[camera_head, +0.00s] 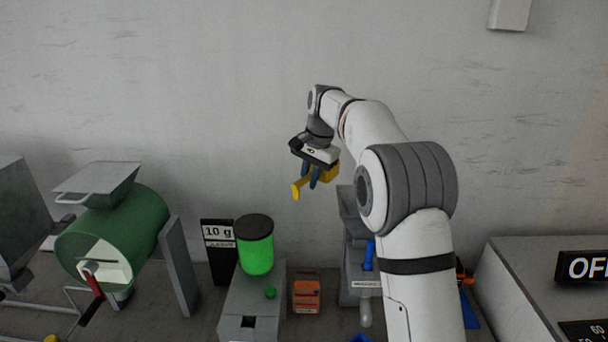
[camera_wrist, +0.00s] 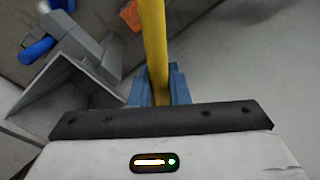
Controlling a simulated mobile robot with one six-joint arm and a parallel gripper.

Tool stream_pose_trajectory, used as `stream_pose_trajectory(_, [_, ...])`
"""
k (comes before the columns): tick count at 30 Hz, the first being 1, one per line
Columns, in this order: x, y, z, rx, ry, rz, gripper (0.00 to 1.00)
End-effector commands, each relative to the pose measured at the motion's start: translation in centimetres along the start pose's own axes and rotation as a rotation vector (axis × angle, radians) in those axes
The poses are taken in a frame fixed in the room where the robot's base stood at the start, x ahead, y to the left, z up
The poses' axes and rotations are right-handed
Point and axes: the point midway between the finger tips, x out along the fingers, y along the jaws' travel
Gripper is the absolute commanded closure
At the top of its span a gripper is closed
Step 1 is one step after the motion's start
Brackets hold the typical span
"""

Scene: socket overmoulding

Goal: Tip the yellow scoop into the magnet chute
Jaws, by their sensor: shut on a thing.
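The yellow scoop (camera_head: 328,173) is in my gripper (camera_head: 312,177), high in front of the wall in the head view. My gripper is shut on its yellow handle, which shows between the blue fingers in the wrist view (camera_wrist: 153,45). Its contents cannot be seen. The magnet chute appears to be the grey hopper-topped unit (camera_head: 350,212) with a partly readable label, below and right of the scoop, partly hidden by my arm. A grey open hopper shape (camera_wrist: 75,75) shows left of the handle in the wrist view. The scoop is apart from it.
A green-filled dispenser (camera_head: 256,254) with a black lid stands left of the chute, beside a 10 g sign (camera_head: 217,245). An orange box (camera_head: 306,295) sits between them and the chute. A green drum machine (camera_head: 115,235) stands far left. The air around the scoop is clear.

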Motion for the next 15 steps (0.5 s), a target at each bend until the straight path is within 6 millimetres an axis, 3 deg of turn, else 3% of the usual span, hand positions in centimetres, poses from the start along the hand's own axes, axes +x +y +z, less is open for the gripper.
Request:
stream_pose_trajectory(7, [0.2, 0.3, 0.9, -0.016, -0.005, -0.110, 1.00])
stream_pose_trajectory(15, [0.9, 2.2, 1.1, -0.018, -0.013, -0.355, 1.00])
